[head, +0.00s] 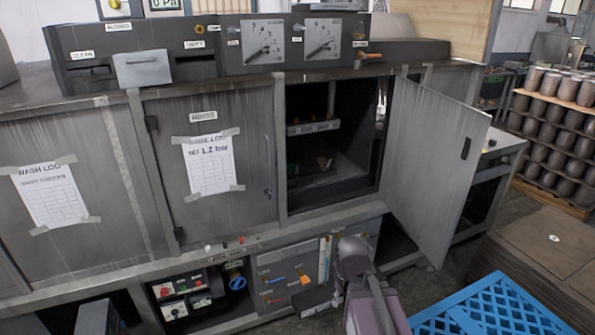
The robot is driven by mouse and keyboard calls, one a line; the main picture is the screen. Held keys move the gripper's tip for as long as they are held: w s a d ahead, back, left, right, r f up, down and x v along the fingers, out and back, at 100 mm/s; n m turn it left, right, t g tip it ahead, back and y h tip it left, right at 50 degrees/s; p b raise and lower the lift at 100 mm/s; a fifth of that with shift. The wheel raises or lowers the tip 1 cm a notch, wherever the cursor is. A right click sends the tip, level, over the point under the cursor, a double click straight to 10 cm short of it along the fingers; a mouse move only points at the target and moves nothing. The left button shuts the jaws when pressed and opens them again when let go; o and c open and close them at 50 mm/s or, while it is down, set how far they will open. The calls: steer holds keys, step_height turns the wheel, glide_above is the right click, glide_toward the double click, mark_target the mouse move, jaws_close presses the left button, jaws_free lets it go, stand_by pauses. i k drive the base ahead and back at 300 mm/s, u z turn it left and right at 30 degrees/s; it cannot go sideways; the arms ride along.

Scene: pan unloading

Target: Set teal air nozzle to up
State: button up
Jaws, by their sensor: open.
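I cannot make out a teal air nozzle for certain. Inside the open cabinet (331,200), a small greenish piece (326,162) sits in shadow, too small and dark to identify. My gripper (314,302) is low in the middle, a dark shape beside my grey and purple arm, in front of the lower panel. It is open, and nothing shows between its fingers. It is below the open cabinet and apart from the greenish piece. My arm hides part of the lower panel's right side.
The cabinet door (437,160) swings out to the right. The lower panel has an orange lever (305,281); a blue round valve (238,283) is at its left. A blue crate (480,312) and brown stack (545,245) stand at right. A metal box (142,68) juts from the upper unit.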

mark_target(293, 170)
steer(key=u, duration=0.3)
steer(key=i, duration=1.1)
steer(key=z, duration=0.25)
